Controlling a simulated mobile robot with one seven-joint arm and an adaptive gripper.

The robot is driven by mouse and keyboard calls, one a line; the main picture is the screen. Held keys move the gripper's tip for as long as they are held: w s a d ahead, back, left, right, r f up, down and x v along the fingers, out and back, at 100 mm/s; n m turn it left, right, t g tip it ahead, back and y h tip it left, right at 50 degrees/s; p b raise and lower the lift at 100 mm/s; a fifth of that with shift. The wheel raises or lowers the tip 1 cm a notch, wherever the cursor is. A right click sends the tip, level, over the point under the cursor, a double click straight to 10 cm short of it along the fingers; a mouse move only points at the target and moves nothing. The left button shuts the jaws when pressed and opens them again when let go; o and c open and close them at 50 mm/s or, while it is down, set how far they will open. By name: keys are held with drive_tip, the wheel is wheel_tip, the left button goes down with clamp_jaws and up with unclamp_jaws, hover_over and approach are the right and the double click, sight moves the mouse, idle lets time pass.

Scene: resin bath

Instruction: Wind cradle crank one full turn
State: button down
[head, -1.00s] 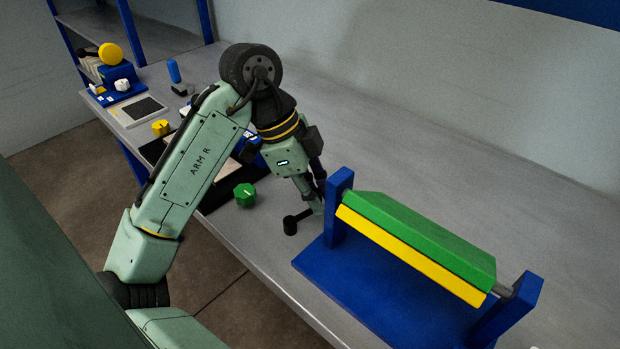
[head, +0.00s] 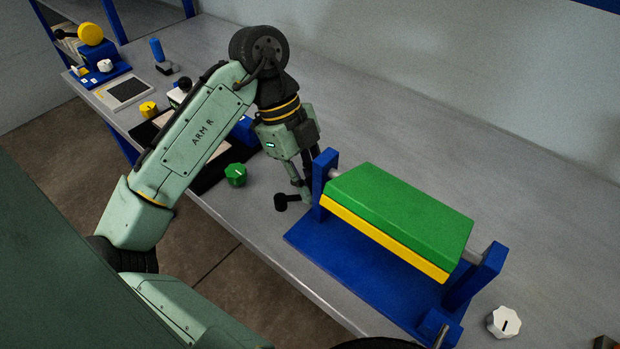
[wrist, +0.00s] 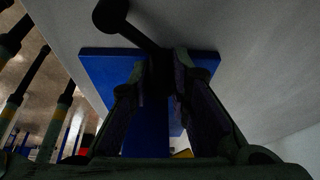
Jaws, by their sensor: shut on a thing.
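The cradle has a blue base (head: 345,262) with two blue posts, and a block, green (head: 400,208) on top and yellow along its lower front, hangs tilted on a shaft between them. The black cradle crank (head: 281,203) is at the left post, its knob sticking out to the left in the head view. The crank knob also shows at the top of the wrist view (wrist: 110,15). My gripper (head: 305,194) is beside the left post, its fingers (wrist: 163,62) shut on the inner end of the crank arm. The exact contact is dark and partly hidden.
A green knob (head: 235,175) stands on the bench left of the crank, near the front edge. A white knob (head: 503,322) is right of the cradle. A yellow knob (head: 149,108) and other fixtures lie farther left. The bench behind the cradle is clear.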

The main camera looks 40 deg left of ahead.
idle(0.3)
drive_tip(key=c, duration=1.5)
unclamp_jaws()
drive_tip(key=v, duration=1.2)
drive_tip(key=shift+c, duration=0.3)
